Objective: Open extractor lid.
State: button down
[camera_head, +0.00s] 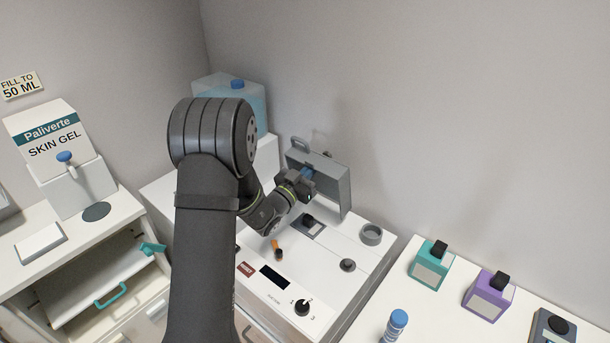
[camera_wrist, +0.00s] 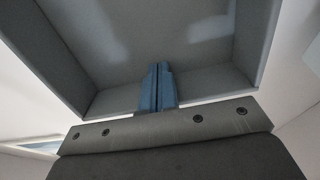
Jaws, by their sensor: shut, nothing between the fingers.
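The extractor lid (camera_head: 332,181) is a grey, box-shaped cover with a small handle (camera_head: 300,144) on its top edge. It stands tilted up at the back of the white extractor (camera_head: 330,245). My gripper (camera_head: 307,172) is at the lid's hollow inner side. In the wrist view, the lid's grey inside (camera_wrist: 150,45) fills most of the picture. The blue fingertips (camera_wrist: 157,88) are together there, with nothing between them. They are close to the lid's inside; I cannot tell whether they touch it. My arm hides part of the extractor's left side.
A grey ring-shaped cup (camera_head: 371,235) and a knob (camera_head: 302,307) are on the extractor's top. A blue-capped tank (camera_head: 236,88) is behind my arm. An open drawer (camera_head: 95,285) is at left.

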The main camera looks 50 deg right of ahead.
aim_at(321, 157)
jog(key=shift+d, duration=0.15)
jog(key=shift+d+r+y, duration=0.25)
jog(key=shift+d, duration=0.2)
jog(key=shift+d+r+y, duration=0.2)
jog(key=shift+d+y, duration=0.05)
jog(key=shift+d, duration=0.2)
jog(key=shift+d+r, duration=0.2)
jog(key=shift+d, duration=0.75)
jog(key=shift+a, duration=0.15)
jog(key=a, duration=1.3)
jog(key=shift+a+f, duration=0.15)
jog(key=shift+a, duration=0.25)
jog(key=shift+d, duration=0.1)
jog(key=d, duration=1.3)
jog(key=shift+d, duration=0.4)
jog(key=shift+a+f, duration=0.15)
jog(key=shift+a, duration=0.7)
